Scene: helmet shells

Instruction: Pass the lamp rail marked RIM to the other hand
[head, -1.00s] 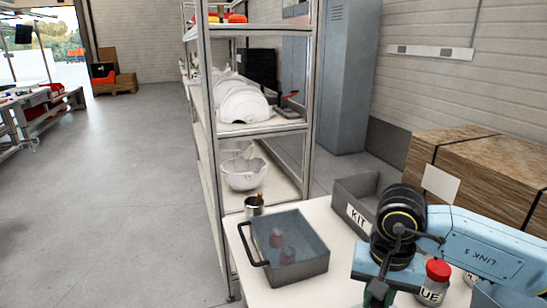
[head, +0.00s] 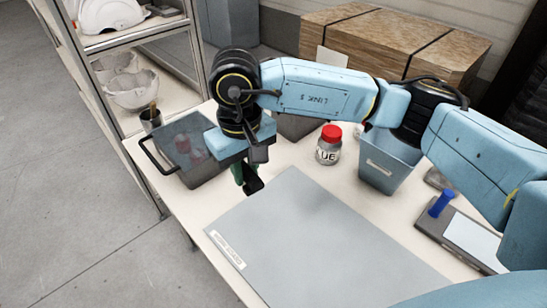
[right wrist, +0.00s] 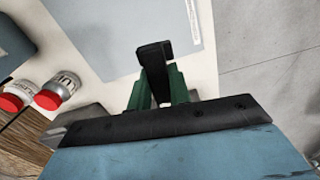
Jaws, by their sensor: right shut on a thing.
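My right gripper (head: 246,178) is above the table near the far left corner of the grey mat. Its green fingers are shut on a small black piece, the lamp rail (head: 253,186), which sticks out below them. In the right wrist view the lamp rail (right wrist: 154,62) stands between the green fingers (right wrist: 160,90) and bends to one side at its end. No RIM marking is readable on it. My left gripper is not in view.
The grey mat (head: 310,240) lies bare on the white table. A see-through grey bin (head: 205,170) stands left of the gripper. A red-lidded jar (head: 328,150), a blue bin (head: 388,165) and a blue-handled stamp-like object (head: 441,203) stand to the right. A shelf (head: 130,35) is at the left.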

